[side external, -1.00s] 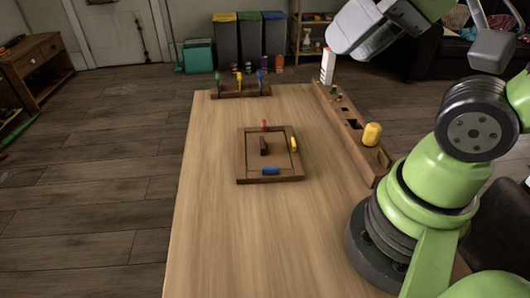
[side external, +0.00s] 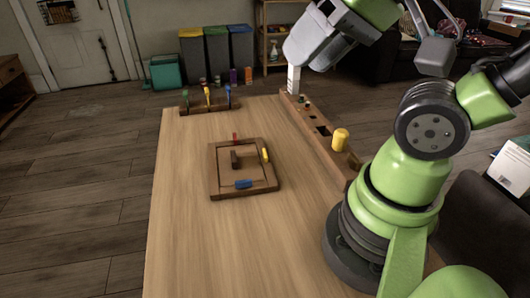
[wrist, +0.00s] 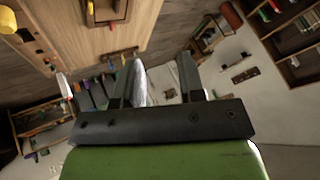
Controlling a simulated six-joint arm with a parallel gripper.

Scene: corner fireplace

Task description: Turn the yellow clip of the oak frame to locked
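A blue clip (side external: 243,184) is on the near edge and a red clip (side external: 235,137) on the far edge. Part of the frame also shows at the top of the wrist view (wrist: 106,22). My gripper (wrist: 160,75) has its two fingers apart with nothing visibly held.
A long brown rack (side external: 316,130) along the table's right edge carries a yellow cylinder (side external: 340,139) and a white block (side external: 293,79). A rack with coloured pegs (side external: 208,104) stands at the far left edge. The table around the frame is clear.

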